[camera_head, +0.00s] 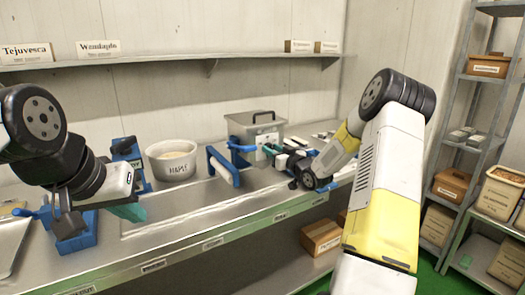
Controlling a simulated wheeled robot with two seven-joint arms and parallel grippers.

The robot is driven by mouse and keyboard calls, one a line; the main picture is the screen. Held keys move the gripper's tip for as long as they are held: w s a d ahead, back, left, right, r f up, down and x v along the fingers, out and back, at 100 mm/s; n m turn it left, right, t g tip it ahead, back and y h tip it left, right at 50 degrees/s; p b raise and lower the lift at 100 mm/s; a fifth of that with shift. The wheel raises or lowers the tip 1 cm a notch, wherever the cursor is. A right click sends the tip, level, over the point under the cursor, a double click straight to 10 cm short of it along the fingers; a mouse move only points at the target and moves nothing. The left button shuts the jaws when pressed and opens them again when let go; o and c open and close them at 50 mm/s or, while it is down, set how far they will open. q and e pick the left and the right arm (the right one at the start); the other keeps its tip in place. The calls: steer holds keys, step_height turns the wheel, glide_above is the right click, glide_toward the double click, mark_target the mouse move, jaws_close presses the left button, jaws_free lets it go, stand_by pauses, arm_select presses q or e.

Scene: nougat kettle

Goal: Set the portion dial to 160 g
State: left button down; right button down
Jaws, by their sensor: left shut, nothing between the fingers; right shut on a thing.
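A grey metal machine (240,127) with a dark lid handle and blue fittings stands at the back of the steel counter. The small portion dial is on its front, mostly hidden by my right gripper; its marks and setting are too small to read. My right gripper (272,151) reaches in from the right, at the machine's front, and is shut on what appears to be the dial. My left gripper (135,212) is shut and empty over the left part of the counter, well apart from the machine.
A white pot (172,160) with pale contents stands left of the machine. Blue devices (72,232) stand at the left. Bare counter (185,205) lies in front. A shelf (170,61) with labelled boxes runs above; racks stand at right.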

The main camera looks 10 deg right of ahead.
steer(key=m, duration=1.2)
steer(key=shift+d, duration=0.2)
stand_by(0.5)
steer(key=c, duration=1)
jaws_free()
steer(key=shift+s, duration=0.1)
steer(key=v, duration=0.7)
steer(key=shift+s, duration=0.3)
